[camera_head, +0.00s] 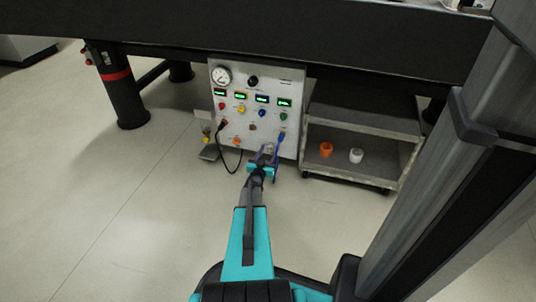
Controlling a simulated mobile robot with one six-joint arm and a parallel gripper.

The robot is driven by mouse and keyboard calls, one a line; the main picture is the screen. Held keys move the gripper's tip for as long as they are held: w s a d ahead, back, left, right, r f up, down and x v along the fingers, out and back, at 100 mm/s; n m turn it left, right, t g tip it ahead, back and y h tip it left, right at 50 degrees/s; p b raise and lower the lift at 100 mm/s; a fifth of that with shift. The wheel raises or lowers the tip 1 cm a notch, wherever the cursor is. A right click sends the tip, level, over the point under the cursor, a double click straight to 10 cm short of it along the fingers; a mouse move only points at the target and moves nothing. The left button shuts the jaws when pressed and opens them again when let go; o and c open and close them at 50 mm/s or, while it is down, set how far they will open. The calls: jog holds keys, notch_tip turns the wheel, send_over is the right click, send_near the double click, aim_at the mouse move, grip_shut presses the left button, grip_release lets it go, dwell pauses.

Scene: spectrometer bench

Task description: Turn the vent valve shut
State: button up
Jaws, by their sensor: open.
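A pale control panel (234,75) stands upright under the black bench. It carries a round gauge, green-lit displays and coloured knobs, but labels are too small to read, so I cannot tell which control is the vent valve. A black knob (253,81) is at the top. Red (222,106), yellow (241,109), blue (262,113) and green (283,116) knobs form a row. A small brown knob (252,127) and an orange one (236,141) are lower. My gripper (269,151) is open in front of the panel's lower right; contact is unclear.
A black cable (239,162) hangs from the panel left of my gripper. The bench (160,28) overhangs the panel. A grey cart (355,123) at right holds an orange cup (326,149) and a white cup (356,155). The floor at left is clear.

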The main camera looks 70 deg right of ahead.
jog(key=c, duration=1.1)
jog(key=shift+o, duration=0.2)
jog(key=shift+a, duration=0.1)
